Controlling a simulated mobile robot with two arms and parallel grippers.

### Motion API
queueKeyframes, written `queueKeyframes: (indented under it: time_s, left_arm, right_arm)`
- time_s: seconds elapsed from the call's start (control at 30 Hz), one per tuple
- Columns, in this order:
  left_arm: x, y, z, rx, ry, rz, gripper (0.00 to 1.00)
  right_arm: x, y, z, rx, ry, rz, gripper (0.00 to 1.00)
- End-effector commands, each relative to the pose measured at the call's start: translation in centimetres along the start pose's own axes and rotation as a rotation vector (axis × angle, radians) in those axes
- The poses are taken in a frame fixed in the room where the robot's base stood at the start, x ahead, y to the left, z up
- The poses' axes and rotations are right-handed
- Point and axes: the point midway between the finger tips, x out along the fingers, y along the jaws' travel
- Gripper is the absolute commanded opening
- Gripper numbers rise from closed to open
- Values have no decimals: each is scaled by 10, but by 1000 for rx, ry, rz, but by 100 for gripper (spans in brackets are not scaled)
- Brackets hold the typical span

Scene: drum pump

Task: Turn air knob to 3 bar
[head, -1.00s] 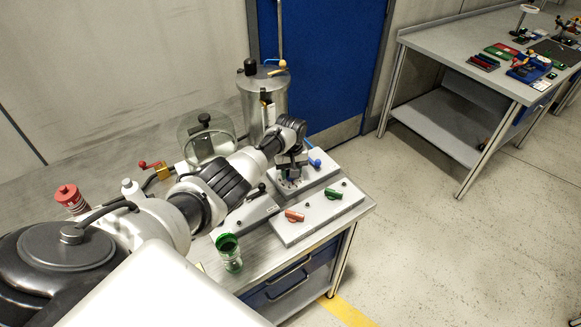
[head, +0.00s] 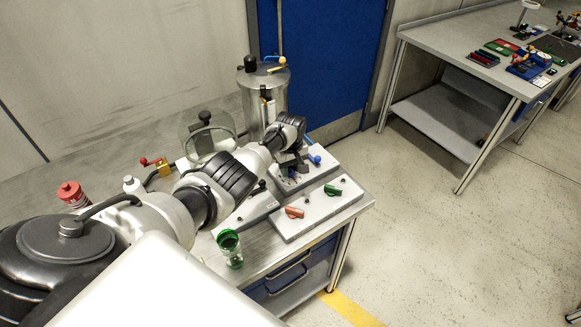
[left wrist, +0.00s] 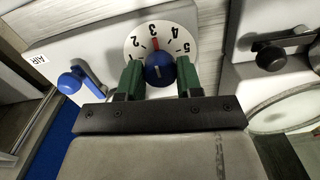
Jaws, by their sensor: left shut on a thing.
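The blue air knob (left wrist: 160,70) sits on a white round dial (left wrist: 130,48) numbered 2 to 5 in the visible part, on a pale panel with an AIR label (left wrist: 40,59). A red mark (left wrist: 155,43) lies just below the 3. My left gripper (left wrist: 160,77) is shut on the knob, with one green finger pad on each side. In the head view my left gripper (head: 291,168) is at the panel at the back right of the bench, and its arm hides most of the dial. My right gripper is not in view.
A blue lever (left wrist: 78,80) is on the same panel beside the dial. A front plate (head: 318,213) carries a red and a green lever. A metal tank (head: 264,97) stands behind my arm. A green-rimmed cup (head: 231,250) stands near the front edge.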

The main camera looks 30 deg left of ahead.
Motion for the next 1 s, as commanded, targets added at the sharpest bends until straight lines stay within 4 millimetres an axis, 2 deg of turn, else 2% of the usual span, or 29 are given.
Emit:
queueKeyframes:
  time_s: [0.03, 0.2, 0.43, 0.57, 0.73, 1.0]
  left_arm:
    - [-4, 2, -3, 0, 8, 6, 37]
    - [-3, 1, -2, 1, 5, 4, 61]
    - [-2, 1, -1, 1, 3, 2, 61]
    - [-7, 1, -1, 1, 2, 2, 61]
    - [-32, 0, -1, 1, 5, 4, 61]
    - [-79, 0, -2, 1, 5, 5, 61]
  right_arm:
    - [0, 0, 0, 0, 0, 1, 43]
    - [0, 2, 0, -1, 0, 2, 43]
    - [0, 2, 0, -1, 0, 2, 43]
    - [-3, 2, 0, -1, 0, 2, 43]
    - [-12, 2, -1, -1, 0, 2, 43]
    - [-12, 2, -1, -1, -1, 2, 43]
